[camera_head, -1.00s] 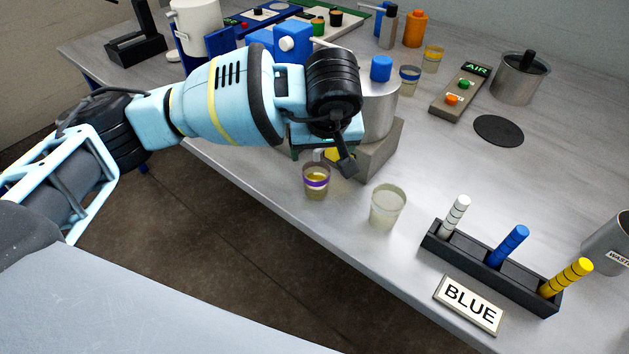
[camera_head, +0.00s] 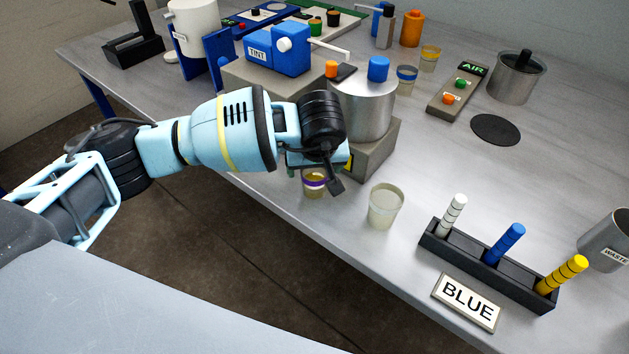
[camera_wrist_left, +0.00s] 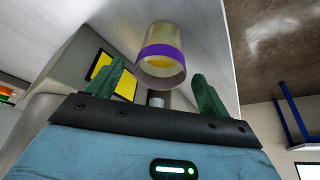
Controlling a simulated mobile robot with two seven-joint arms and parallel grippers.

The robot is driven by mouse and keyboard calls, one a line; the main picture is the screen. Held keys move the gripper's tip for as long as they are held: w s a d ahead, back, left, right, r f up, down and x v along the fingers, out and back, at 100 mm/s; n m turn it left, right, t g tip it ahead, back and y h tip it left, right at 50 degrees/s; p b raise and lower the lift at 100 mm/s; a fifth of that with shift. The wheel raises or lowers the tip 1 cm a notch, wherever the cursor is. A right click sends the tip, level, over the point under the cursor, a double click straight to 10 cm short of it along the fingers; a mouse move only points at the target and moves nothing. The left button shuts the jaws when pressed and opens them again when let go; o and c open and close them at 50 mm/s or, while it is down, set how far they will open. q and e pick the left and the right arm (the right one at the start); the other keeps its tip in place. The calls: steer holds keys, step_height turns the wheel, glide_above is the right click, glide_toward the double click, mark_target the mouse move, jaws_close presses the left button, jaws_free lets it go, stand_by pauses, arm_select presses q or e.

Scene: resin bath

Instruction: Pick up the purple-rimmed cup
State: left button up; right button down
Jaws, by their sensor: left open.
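The purple-rimmed cup (camera_head: 314,186) is clear with a purple band and yellowish contents. It stands upright near the table's front edge, partly hidden by my gripper in the head view. In the left wrist view the cup (camera_wrist_left: 163,55) is just beyond my left gripper (camera_wrist_left: 155,88), whose two green fingers are spread apart with the cup ahead of the gap. The fingers do not visibly touch it. In the head view my left gripper (camera_head: 322,178) is just above and beside the cup, its fingers mostly hidden by the wrist. My right gripper is not in view.
A pale clear cup (camera_head: 385,206) stands close to the right. A metal pot on a grey block (camera_head: 372,160) is right behind the gripper. A black rack (camera_head: 487,265) with white, blue and yellow sticks and a BLUE sign (camera_head: 467,302) are at the front right.

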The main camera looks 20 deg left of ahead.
arm_select(q)
steer(key=c, duration=1.3)
steer(key=shift+r, duration=0.8)
steer(key=s+d, duration=0.2)
steer(key=s, duration=0.3)
steer(key=s+d, duration=0.3)
steer(key=s, duration=0.3)
steer(key=s+d+b, duration=0.1)
steer(key=s+d, duration=0.1)
steer(key=s, duration=0.3)
steer(key=shift+s+d, duration=0.2)
steer(key=shift+d, duration=0.1)
